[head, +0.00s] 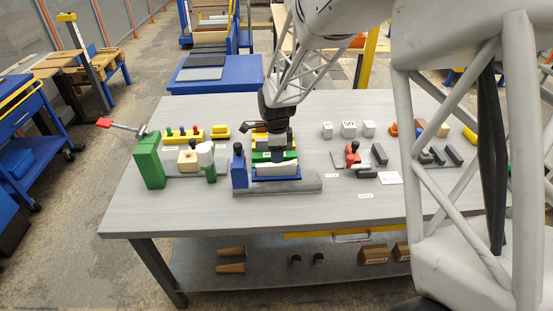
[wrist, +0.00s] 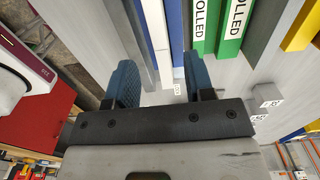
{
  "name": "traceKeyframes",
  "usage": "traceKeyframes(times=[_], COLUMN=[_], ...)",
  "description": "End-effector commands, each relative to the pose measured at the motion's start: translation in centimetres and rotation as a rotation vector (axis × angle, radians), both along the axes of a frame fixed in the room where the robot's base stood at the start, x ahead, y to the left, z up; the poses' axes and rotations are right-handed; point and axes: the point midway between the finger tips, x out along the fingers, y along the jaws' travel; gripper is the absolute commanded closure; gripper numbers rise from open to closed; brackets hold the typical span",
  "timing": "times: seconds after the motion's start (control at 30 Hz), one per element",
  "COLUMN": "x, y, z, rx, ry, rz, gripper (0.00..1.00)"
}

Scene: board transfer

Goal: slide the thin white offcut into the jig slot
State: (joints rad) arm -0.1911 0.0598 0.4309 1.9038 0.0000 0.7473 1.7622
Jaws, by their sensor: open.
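A thin white strip (wrist: 157,38), apparently the offcut, runs between my gripper's fingers (wrist: 160,75) in the wrist view. The fingers are apart, one on each side of it; I see no contact with it. In the head view my gripper (head: 277,146) is low over a group of coloured bars at the table's middle. A white piece (head: 277,169) shows there in front of a green bar (head: 262,157), above a blue base (head: 277,178). I cannot tell which gap is the jig slot.
A blue upright block (head: 240,166) stands left of the bars, and a grey slab (head: 305,187) lies in front. A green vise-like block (head: 148,160) stands further left. The table's front strip is clear.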

Motion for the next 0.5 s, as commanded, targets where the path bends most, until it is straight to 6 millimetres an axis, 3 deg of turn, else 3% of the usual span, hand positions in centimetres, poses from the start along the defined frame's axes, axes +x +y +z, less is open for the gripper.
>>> traceKeyframes(times=[0.5], x=[-0.01], y=[0.0], z=[0.94], rx=[0.0], ry=[0.0], rz=[0.0], gripper=[0.51])
